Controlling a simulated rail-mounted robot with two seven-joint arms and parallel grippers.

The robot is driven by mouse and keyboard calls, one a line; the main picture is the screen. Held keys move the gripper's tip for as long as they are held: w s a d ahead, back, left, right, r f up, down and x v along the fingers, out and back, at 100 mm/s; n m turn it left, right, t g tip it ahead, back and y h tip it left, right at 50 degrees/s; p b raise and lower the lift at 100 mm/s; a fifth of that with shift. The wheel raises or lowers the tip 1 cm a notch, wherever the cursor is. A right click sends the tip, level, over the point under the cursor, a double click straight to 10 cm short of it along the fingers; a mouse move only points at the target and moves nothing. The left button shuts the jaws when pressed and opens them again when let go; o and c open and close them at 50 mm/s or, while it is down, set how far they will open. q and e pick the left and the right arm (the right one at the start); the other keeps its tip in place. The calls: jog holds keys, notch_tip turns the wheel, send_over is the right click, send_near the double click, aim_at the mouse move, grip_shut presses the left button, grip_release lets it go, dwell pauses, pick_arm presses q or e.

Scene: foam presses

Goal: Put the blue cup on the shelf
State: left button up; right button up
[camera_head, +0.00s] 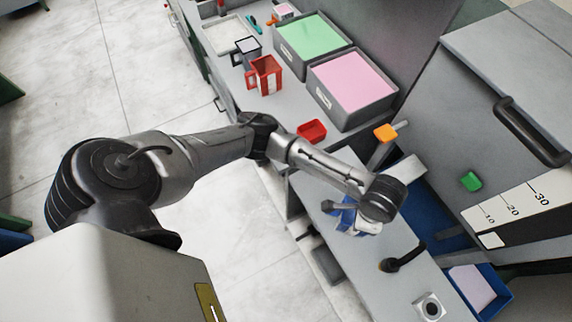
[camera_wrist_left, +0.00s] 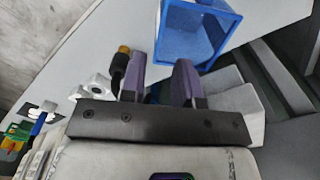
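The blue cup (camera_wrist_left: 202,38) shows in the left wrist view just past my left gripper (camera_wrist_left: 160,62), with its square open mouth toward the camera. The purple fingers stand apart. The cup's left wall lies in line with the gap between them, and the right finger overlaps the mouth; I cannot tell if they touch it. In the head view my left gripper (camera_head: 352,222) is low over the grey bench, and part of the blue cup (camera_head: 346,214) shows beside it, mostly hidden by the wrist. I cannot tell which surface is the shelf. My right gripper is not in view.
A red jug (camera_head: 264,75), a dark-rimmed cup (camera_head: 246,50), a red box (camera_head: 312,130) and bins of green foam (camera_head: 312,38) and pink foam (camera_head: 352,80) stand farther back. A black lever (camera_head: 403,260) rises from the bench. The grey press (camera_head: 500,90) is at right.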

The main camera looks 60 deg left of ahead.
pick_arm(q)
jog(key=s+d+f+n+t+h, duration=0.1)
jog(key=s+h, duration=0.1)
jog(key=s, duration=0.2)
jog(key=s+d+f+n+t+h, duration=0.1)
jog(key=s+d+f+h, duration=0.1)
jog(key=s, duration=0.3)
jog(key=s+a+f+n+t+y, duration=0.1)
jog(key=s+a+n+y, duration=0.2)
jog(key=s+a, duration=0.8)
jog(key=a+n, duration=0.1)
jog(key=a, duration=0.2)
jog(key=shift+s+a+f+n+t+y, duration=0.15)
jog(key=shift+a+f+n+t+y, duration=0.15)
jog(key=shift+a+f+y, duration=0.1)
jog(key=shift+d, duration=0.1)
dwell(0.9)
jog(key=shift+d, duration=0.1)
dwell(0.4)
